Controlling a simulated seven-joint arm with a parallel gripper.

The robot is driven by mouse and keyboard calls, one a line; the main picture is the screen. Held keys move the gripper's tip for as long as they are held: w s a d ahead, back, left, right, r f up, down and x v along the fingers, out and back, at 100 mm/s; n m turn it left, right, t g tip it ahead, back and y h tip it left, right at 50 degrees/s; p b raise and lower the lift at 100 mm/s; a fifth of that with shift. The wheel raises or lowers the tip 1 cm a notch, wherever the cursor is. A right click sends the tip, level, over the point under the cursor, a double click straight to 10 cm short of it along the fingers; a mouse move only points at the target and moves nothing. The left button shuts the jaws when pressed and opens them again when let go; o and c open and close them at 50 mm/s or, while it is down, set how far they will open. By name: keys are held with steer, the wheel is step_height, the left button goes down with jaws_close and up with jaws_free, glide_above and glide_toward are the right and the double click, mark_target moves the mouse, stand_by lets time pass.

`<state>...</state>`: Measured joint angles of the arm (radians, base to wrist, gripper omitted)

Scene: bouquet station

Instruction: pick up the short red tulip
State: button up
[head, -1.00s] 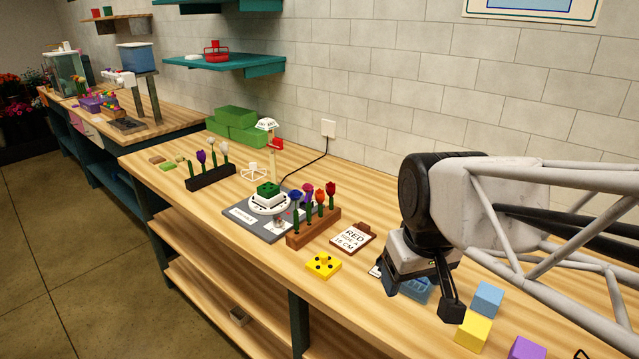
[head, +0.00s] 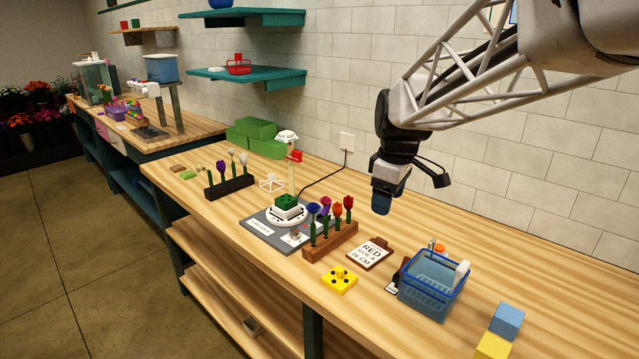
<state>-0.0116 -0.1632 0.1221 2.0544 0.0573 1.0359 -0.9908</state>
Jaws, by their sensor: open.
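A brown wooden rack (head: 322,246) stands on the bench and holds several upright flowers in a row. Its right end has two reddish blooms: an orange-red one (head: 337,209) and a deeper red tulip (head: 348,203) at the very end. I cannot tell for sure which is the short red tulip. My gripper (head: 411,186) is open and empty, raised above the bench, to the right of and apart from the flowers.
A clipboard (head: 370,253) reading "RED" and "16 CM" lies right of the rack. A grey-based stand (head: 270,230) is just left of the rack.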

steer(key=w+a+f+n, duration=0.25)
steer(key=w+n, duration=0.35)
steer(key=w, duration=0.9)
steer(key=n+g, duration=0.2)
steer(key=n, duration=0.3)
glide_above(350, 195)
steer(key=shift+y, duration=0.3)
steer(key=f, duration=0.5)
steer(key=d+f, duration=0.1)
steer(key=f, duration=0.1)
steer(key=shift+w+f, duration=0.15)
steer(key=shift+w, duration=0.1)
steer(key=shift+f, duration=0.1)
steer(key=shift+a+f, duration=0.2)
steer(key=shift+f, duration=1.05)
steer(key=shift+s, duration=0.1)
steer(key=shift+s+a+f, duration=0.1)
steer(key=shift+a+f, duration=0.05)
steer(key=shift+f, duration=0.7)
steer(key=shift+s+a+f, duration=0.1)
steer(key=shift+a+f, duration=0.05)
steer(key=shift+f, duration=0.7)
steer(key=shift+s+a+f, duration=0.1)
steer(key=shift+a+f, duration=0.05)
steer(key=shift+f, duration=0.7)
steer(key=c, duration=0.8)
